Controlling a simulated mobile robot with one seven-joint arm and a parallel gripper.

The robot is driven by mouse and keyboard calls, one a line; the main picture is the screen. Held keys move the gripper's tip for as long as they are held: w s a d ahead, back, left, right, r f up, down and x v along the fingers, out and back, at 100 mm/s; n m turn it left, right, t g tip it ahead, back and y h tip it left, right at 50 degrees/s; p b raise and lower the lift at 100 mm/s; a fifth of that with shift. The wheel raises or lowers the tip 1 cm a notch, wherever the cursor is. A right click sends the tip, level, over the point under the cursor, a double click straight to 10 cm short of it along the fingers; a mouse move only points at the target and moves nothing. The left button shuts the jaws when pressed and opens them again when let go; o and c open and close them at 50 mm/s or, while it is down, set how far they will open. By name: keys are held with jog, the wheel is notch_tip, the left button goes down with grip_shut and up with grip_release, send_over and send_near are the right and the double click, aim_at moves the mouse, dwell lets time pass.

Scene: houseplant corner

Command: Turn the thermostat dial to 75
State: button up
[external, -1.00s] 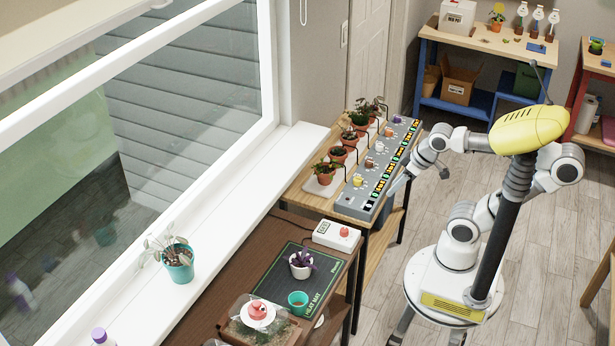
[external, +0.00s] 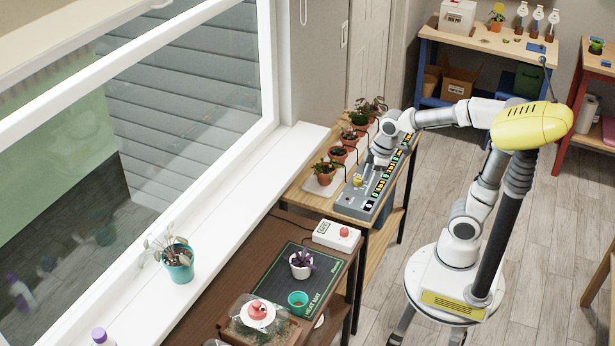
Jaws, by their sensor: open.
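The thermostat is likely the white box (external: 336,236) with a small display and a red dial (external: 344,232), at the back of the dark bench beside the heat mat. Its reading is too small to make out. My gripper (external: 376,176) is open and points down over the long grey control panel (external: 366,207) on the wooden bench, well behind and to the right of the white box. The gripper and my wrist hide several of the panel's knobs. A yellow knob (external: 358,181) shows just left of the gripper. Whether the fingers touch the panel I cannot tell.
Several potted plants (external: 337,155) with thin black tubes stand along the panel's left side. The heat mat (external: 318,270) holds a purple plant in a white pot (external: 301,266) and a teal cup (external: 298,299). A domed container (external: 258,312) stands in front.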

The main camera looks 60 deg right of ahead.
aim_at(345, 230)
jog(key=w+d+f+n+g, duration=0.2)
jog(key=w+f+n, duration=0.3)
jog(key=w+f, duration=0.2)
jog(key=shift+h, duration=0.3)
notch_tip(345, 230, down, 17)
jog(key=b, duration=0.3)
jog(key=shift+w+d+f+b, duration=0.1)
jog(key=shift+w+f+b, duration=0.1)
jog(key=shift+b, duration=0.1)
grip_shut()
